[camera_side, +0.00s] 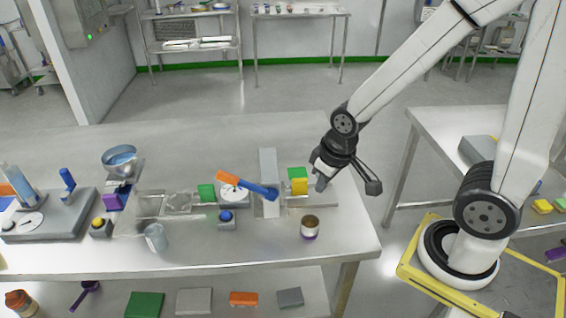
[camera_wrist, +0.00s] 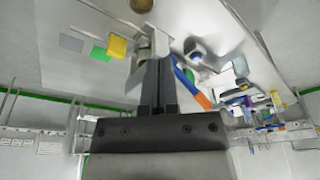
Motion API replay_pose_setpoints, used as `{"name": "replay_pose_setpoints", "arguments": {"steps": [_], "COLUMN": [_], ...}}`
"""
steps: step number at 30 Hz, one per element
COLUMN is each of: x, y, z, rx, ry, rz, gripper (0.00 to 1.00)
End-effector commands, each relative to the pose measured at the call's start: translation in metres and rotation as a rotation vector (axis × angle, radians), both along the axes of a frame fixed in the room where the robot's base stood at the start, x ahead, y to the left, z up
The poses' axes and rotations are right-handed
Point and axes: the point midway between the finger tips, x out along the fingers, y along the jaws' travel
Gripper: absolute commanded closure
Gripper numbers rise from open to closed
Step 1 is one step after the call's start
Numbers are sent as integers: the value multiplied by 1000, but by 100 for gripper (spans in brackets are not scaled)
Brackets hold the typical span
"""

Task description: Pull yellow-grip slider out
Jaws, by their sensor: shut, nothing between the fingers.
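The slider's yellow grip (camera_side: 299,187) stands at the right part of the table in the side view, in front of a green block (camera_side: 297,174). A pale slider plate or rail (camera_side: 325,198) extends to its right. My gripper (camera_side: 319,184) is just right of the yellow grip, close above the table; a small gap seems to separate them. In the wrist view my gripper (camera_wrist: 157,62) is shut and empty. The yellow grip (camera_wrist: 117,46) and green block (camera_wrist: 99,53) show left of the fingers there. Whether the fingertips touch anything is unclear.
A blue button box (camera_side: 226,219) is farther left. The table's right edge is near; its back area is clear.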

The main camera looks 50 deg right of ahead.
Motion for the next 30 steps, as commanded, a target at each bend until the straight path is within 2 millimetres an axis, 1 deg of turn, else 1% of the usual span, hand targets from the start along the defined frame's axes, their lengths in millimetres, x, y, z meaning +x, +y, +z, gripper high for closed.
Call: {"name": "replay_pose_setpoints", "arguments": {"steps": [8,9,11,12,14,15,17,20,25,30], "x": [0,0,0,1,3,5,9,20,47,77], "y": [0,0,0,0,-1,-2,-4,-9,-24,-45], "z": [0,0,0,0,0,-1,-2,-5,-15,-32], "rx": [0,0,0,-1,-3,-6,-11,-22,-51,-75], "ry": [0,0,0,1,3,5,12,25,61,105], "rz": [0,0,1,3,10,16,32,73,184,324], "gripper": [100,94,75,62,43,41,41,41,41,41]}}
